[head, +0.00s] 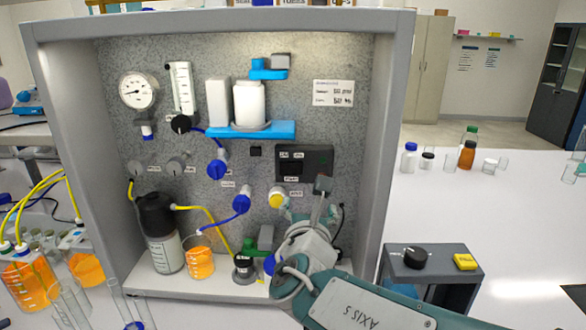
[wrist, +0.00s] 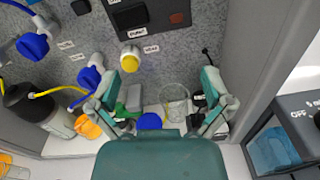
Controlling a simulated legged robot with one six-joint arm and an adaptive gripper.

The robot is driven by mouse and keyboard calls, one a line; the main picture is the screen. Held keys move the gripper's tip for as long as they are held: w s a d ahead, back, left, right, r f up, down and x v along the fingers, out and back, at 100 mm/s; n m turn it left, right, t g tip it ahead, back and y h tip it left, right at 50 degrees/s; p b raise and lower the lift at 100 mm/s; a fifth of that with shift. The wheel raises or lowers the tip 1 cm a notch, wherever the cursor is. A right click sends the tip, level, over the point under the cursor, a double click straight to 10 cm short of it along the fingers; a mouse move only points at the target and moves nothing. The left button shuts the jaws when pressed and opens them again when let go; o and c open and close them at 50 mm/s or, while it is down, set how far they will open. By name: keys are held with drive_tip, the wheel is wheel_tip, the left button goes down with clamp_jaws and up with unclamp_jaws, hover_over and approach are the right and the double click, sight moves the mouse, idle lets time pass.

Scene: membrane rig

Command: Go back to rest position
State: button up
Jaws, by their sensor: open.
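My gripper (wrist: 166,98) is open in the wrist view, with its two green fingers spread apart and nothing held between them. In the head view my gripper (head: 306,208) is inside the grey rig cabinet (head: 399,70), in front of the back panel's lower right part. A yellow-capped valve (wrist: 131,62) shows between and behind the fingers. In the head view the same yellow cap (head: 276,200) is just left of the gripper. A clear glass beaker (wrist: 175,103) stands on the cabinet floor beyond the fingers. My arm hides part of the cabinet floor and right side.
Blue-handled valves (head: 242,203), a dark bottle (head: 157,220) and an orange beaker (head: 200,262) stand left of the gripper. A black control box (head: 304,163) is above. The cabinet's right wall is close by. A grey stand with a black knob (head: 415,257) is outside at right.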

drive_tip(key=s+d+f+m+g+h, duration=0.3)
drive_tip(key=s+d+m+g, duration=0.15)
drive_tip(key=d+m, duration=0.45)
drive_tip(key=s+d+f+m+g+h, duration=0.2)
drive_tip(key=s+d+f+m+g, duration=0.15)
drive_tip(key=s+d+m, duration=0.4)
drive_tip(key=s+a+f+m+g+y, duration=0.1)
drive_tip(key=s+f+m+g+y, duration=0.1)
drive_tip(key=s+m, duration=0.3)
drive_tip(key=s+a+f+m+g+y, duration=0.2)
drive_tip(key=s+f+m+y, duration=0.1)
drive_tip(key=m, duration=0.9)
drive_tip(key=shift+s+a+f+y, duration=0.2)
drive_tip(key=shift+s+f+y, duration=0.2)
drive_tip(key=shift+s+y, duration=0.35)
